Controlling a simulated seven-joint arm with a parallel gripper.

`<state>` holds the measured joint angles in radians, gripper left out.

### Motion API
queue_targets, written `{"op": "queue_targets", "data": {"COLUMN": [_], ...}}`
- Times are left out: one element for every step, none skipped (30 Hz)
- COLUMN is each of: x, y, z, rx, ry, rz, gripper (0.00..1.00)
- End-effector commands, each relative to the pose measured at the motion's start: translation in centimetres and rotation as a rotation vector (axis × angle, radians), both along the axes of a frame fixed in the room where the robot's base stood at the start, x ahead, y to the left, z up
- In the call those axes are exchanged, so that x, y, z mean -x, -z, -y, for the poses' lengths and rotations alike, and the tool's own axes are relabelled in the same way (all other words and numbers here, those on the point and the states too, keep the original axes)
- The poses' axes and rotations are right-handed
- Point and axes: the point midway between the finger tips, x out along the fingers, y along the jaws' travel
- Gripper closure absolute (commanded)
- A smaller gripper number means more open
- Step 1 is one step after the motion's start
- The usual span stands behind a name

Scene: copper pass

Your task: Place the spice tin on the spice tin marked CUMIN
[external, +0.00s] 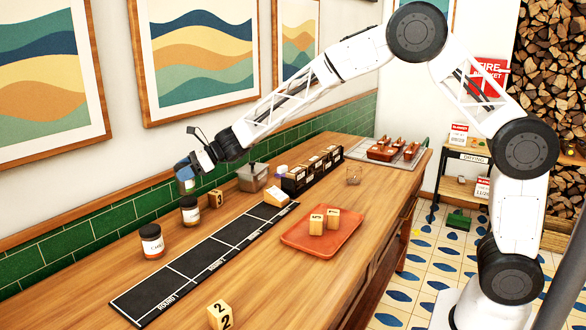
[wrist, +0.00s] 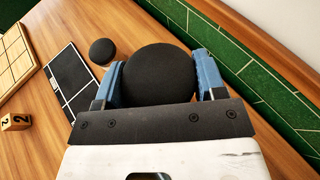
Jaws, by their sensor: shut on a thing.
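My gripper (external: 186,178) is above the rear left part of the counter, pointing down. In the wrist view its blue fingers (wrist: 160,80) are closed on either side of a spice tin, whose round black lid (wrist: 161,72) fills the gap. A second tin (external: 190,213), with a black lid and pale label, stands upright on the counter just below my gripper; the held tin hides it in the wrist view. A third tin (external: 152,242) stands nearer the front left, its lid (wrist: 102,51) also showing in the wrist view. The labels are too small to read surely.
A black mat (external: 205,268) with white-lined cells runs along the counter beside the tins. A number 3 block (external: 215,198) is close to the second tin. A grey container (external: 252,178) stands behind, near the green tiled wall (external: 110,217). An orange tray (external: 295,240) holds two blocks.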

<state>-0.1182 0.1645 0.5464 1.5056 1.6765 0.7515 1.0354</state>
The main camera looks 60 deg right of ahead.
Motion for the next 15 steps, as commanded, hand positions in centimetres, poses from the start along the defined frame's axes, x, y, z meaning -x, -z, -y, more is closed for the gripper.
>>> {"op": "queue_targets", "data": {"x": [0.0,0.0,0.0,0.0,0.0,0.0,0.0,0.0,0.0,0.0,0.0,0.0,0.0,0.0,0.0], "y": [0.6,1.0,1.4,1.7,2.0,2.2,2.4,2.5,2.6,2.6,2.6,2.6,2.6,2.6,2.6], "z": [0.0,0.0,0.0,0.0,0.0,0.0,0.0,0.0,0.0,0.0,0.0,0.0,0.0,0.0,0.0], "rx": [0.0,0.0,0.0,0.0,0.0,0.001,0.0,0.0,0.0,0.0,0.0,0.0,0.0,0.0,0.0], "ry": [0.0,0.0,-0.001,-0.001,-0.001,-0.001,0.0,0.0,0.0,0.0,0.0,0.0,0.0,0.0,0.0], "rz": [-0.001,-0.001,-0.002,-0.002,-0.002,-0.001,0.0,0.0,0.0,0.0,0.0,0.0,0.0,0.0,0.0], "gripper": [0.68,0.68,0.68,0.68,0.68,0.68,0.68,0.68,0.68,0.68,0.68,0.68,0.68,0.68,0.68]}}
